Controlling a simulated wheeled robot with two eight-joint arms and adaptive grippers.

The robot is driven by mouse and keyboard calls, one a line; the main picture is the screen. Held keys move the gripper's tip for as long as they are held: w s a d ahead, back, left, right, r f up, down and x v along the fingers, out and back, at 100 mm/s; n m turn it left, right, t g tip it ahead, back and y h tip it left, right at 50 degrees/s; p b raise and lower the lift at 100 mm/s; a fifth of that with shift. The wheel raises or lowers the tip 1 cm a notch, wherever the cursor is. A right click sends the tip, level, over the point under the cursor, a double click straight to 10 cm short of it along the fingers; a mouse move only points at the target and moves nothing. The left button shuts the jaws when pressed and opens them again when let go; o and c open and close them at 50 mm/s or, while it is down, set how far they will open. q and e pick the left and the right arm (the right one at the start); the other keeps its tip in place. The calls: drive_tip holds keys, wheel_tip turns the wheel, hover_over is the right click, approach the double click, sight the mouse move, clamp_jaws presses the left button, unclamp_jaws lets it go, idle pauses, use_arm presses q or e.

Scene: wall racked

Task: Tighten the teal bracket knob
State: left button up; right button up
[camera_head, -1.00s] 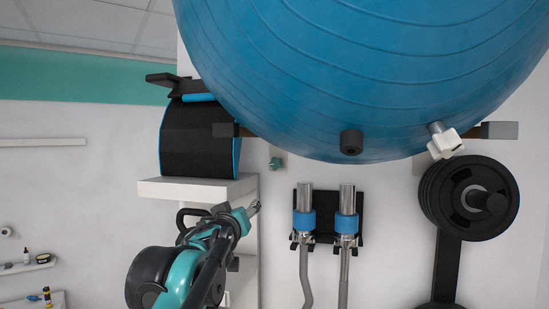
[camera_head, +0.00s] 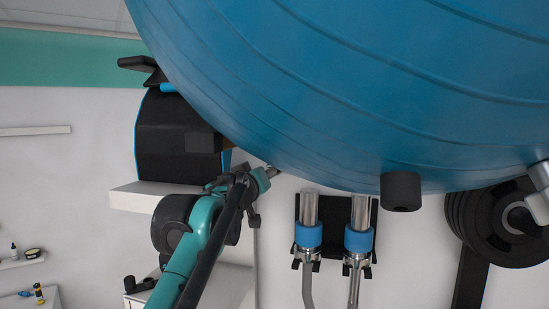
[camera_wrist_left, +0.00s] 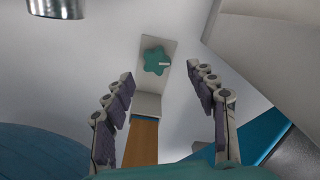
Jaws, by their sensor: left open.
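The teal knob (camera_wrist_left: 156,61) shows in the left wrist view as a lobed knob with a pale mark, on a grey bracket plate (camera_wrist_left: 150,82) on the wall. A wooden bar (camera_wrist_left: 142,143) runs from the bracket toward the camera. My left gripper (camera_wrist_left: 160,78) is open, its two fingers spread to either side of the knob's line, empty and apart from the knob. In the head view my left gripper (camera_head: 271,172) is just under the blue ball's lower left edge, and I cannot make out the knob there.
A large blue ball (camera_head: 370,80) fills the upper right, close above my left gripper. A black padded piece (camera_head: 165,138) stands on a white shelf (camera_head: 135,198) at left. Two blue-collared bars (camera_head: 309,236) hang on a black holder. Black weight plates (camera_head: 480,225) hang at right.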

use_arm(q)
drive_tip(key=p+x, duration=0.3)
drive_tip(key=x, duration=0.6)
drive_tip(key=shift+d+r, duration=0.1)
drive_tip(key=shift+s+r, duration=0.25)
drive_tip(key=shift+s, duration=0.35)
drive_tip(key=shift+s+r, duration=0.1)
drive_tip(key=shift+s, duration=0.15)
drive_tip(key=c, duration=1.2)
use_arm(e)
wheel_tip(320, 180, up, 3)
drive_tip(key=shift+r, duration=0.2)
